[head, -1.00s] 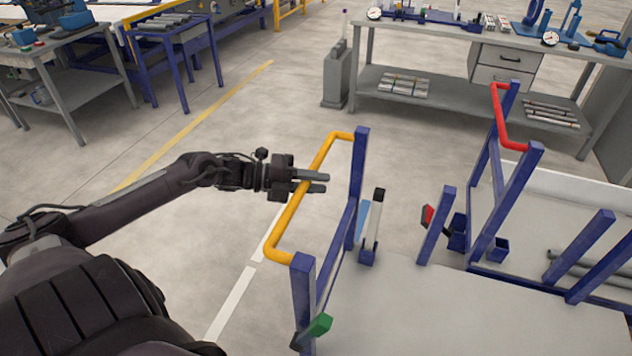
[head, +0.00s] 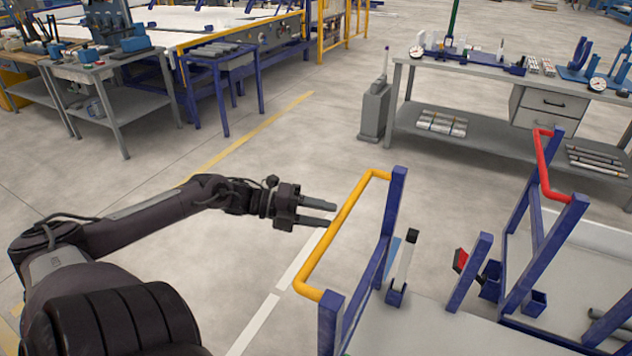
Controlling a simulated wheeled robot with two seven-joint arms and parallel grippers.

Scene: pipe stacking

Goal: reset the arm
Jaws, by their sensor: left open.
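My left arm comes in from the left in the head view. My left gripper (head: 334,213) is open and empty, with its two grey fingers pointing right. Bare floor shows between the fingers. My right gripper is not in view.
The yellow handle is on a blue-posted cart (head: 392,220) at the lower right. A second blue cart with a red handle (head: 544,165) stands beyond it. A grey workbench (head: 480,140) is at the back right. A blue rack (head: 222,95) stands at the back left.

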